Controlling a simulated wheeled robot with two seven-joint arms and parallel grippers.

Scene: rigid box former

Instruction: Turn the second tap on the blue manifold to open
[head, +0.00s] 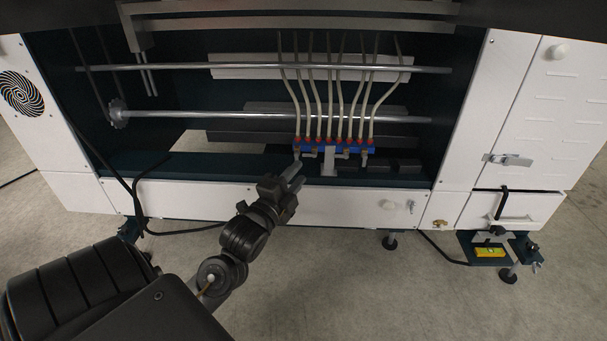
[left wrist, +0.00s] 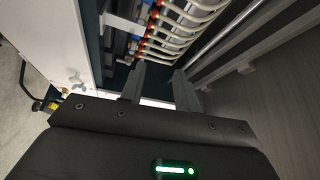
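The blue manifold (head: 335,149) is mounted low inside the machine, with a row of red fittings and pale hoses rising from it. Small grey taps (head: 346,155) hang along its lower edge. Their handle positions are too small to tell. My left gripper (head: 298,173) is in front of and just below the manifold's left end, apart from it. In the left wrist view my left gripper (left wrist: 160,70) shows two fingers with a gap between them and nothing held. The red fittings (left wrist: 146,42) lie beyond the fingertips there. My right gripper is not in view.
Metal rods (head: 270,114) cross the bay above and behind the manifold. A white lower panel (head: 340,205) runs along the machine's front below it. A white door with a latch (head: 508,159) is at the right. Open floor lies in front.

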